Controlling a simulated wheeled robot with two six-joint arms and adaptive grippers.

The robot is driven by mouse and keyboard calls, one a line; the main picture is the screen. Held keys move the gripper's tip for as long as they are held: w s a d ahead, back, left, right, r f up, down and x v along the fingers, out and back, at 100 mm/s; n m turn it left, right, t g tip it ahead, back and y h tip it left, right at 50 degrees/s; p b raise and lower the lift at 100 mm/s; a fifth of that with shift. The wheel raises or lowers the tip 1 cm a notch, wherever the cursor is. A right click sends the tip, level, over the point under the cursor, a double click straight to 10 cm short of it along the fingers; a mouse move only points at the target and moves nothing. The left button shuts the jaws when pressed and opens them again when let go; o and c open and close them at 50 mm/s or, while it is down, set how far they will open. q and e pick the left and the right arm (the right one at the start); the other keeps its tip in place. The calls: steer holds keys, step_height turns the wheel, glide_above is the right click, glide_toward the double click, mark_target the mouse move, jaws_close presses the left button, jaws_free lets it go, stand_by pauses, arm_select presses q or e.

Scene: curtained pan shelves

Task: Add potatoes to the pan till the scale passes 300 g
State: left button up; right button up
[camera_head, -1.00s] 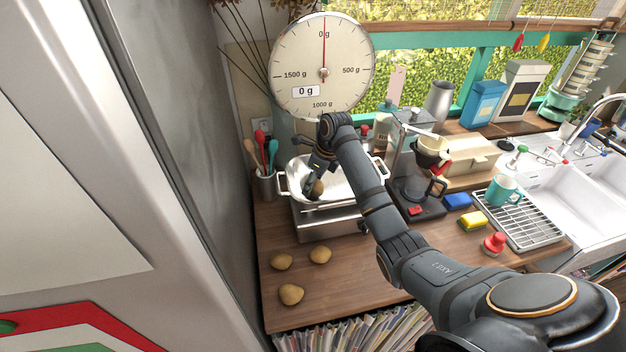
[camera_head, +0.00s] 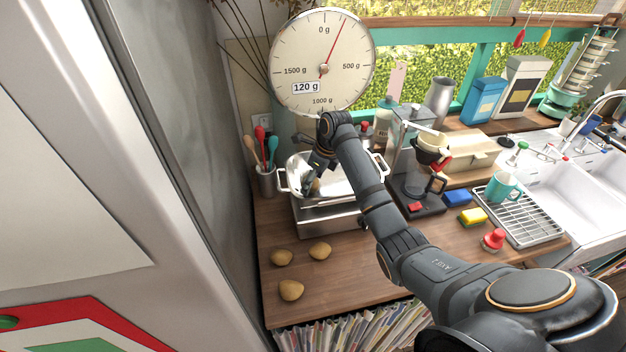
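The white two-handled pan (camera_head: 345,182) sits on the scale's metal base (camera_head: 325,219). The round scale dial (camera_head: 300,60) behind reads 120 g, its red needle tilted right of zero. My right gripper (camera_head: 314,181) points down into the pan's left side. One potato (camera_head: 313,188) is in the pan at its fingertips; whether the fingers still touch it is too small to tell. Three potatoes lie on the counter in front: left (camera_head: 282,258), right (camera_head: 320,250) and front (camera_head: 291,290). My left gripper is out of view.
A utensil pot (camera_head: 266,181) stands left of the pan. A coffee maker (camera_head: 420,175) stands right of it, near my arm. A dish rack (camera_head: 522,215), sponges (camera_head: 473,216) and a sink are farther right. The wooden counter (camera_head: 350,270) is clear right of the loose potatoes.

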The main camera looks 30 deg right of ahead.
steer(key=shift+o, duration=0.3)
steer(key=shift+d+r, duration=0.1)
steer(key=shift+r, duration=0.2)
steer(key=v, duration=0.7)
steer(key=shift+c, duration=0.4)
jaws_close()
stand_by(1.0)
steer(key=shift+f, duration=0.1)
